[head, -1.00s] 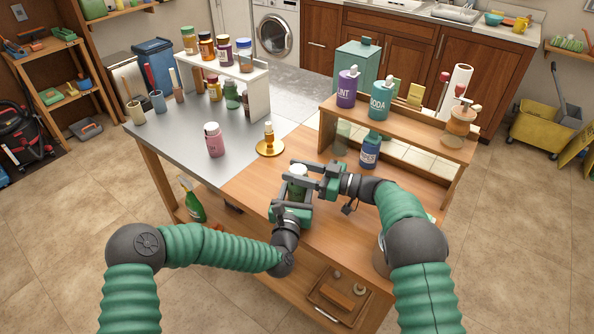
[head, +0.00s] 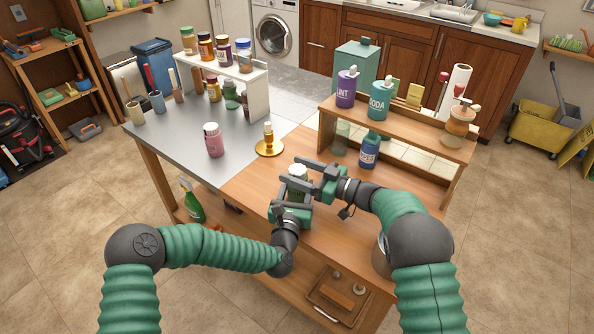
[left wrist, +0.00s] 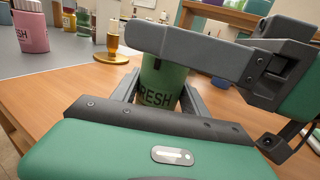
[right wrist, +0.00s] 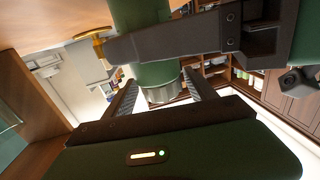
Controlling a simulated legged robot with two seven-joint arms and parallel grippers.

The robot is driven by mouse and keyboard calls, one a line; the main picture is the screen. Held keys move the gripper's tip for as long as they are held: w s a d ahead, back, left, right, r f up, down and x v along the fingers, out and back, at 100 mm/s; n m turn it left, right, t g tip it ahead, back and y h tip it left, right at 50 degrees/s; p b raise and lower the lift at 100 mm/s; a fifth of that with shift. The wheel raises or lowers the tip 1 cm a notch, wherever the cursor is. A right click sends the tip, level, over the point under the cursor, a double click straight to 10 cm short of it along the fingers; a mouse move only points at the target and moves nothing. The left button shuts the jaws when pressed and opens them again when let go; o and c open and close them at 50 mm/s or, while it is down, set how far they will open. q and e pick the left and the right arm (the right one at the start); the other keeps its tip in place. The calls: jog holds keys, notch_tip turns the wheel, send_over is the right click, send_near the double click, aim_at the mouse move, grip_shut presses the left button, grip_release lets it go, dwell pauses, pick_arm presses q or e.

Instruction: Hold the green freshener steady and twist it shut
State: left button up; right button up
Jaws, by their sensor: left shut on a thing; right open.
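The green freshener (head: 295,189), a green jar with a pale cap (head: 298,170), stands upright above the wooden table in the head view. My left gripper (head: 292,197) is shut around its body. In the left wrist view the jar (left wrist: 160,88) shows the letters "RESH", and a finger of my right gripper crosses in front of its top. My right gripper (head: 305,174) is open at cap height, its fingers on either side of the cap. In the right wrist view the ridged cap (right wrist: 161,92) lies between the spread fingers. Contact there is unclear.

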aim_at(297, 168)
notch_tip(297, 168, up, 10)
jog(key=shift+f, duration=0.1)
dwell(0.4)
pick_arm(q)
jog(key=shift+w+f, duration=0.1)
jog(key=shift+d, duration=0.15)
pick_arm(e)
jog(key=s+d+f+n+g+y, duration=0.25)
jog(key=d+f+g, duration=0.25)
jog(key=d+f, duration=0.45)
jog(key=shift+n+h, duration=0.35)
jog(key=w+a, duration=0.1)
jog(key=a, duration=0.3)
jog(key=w+a, duration=0.1)
jog(key=a, duration=0.3)
jog(key=w+a, duration=0.1)
jog(key=a, duration=0.3)
jog(key=shift+a, duration=0.1)
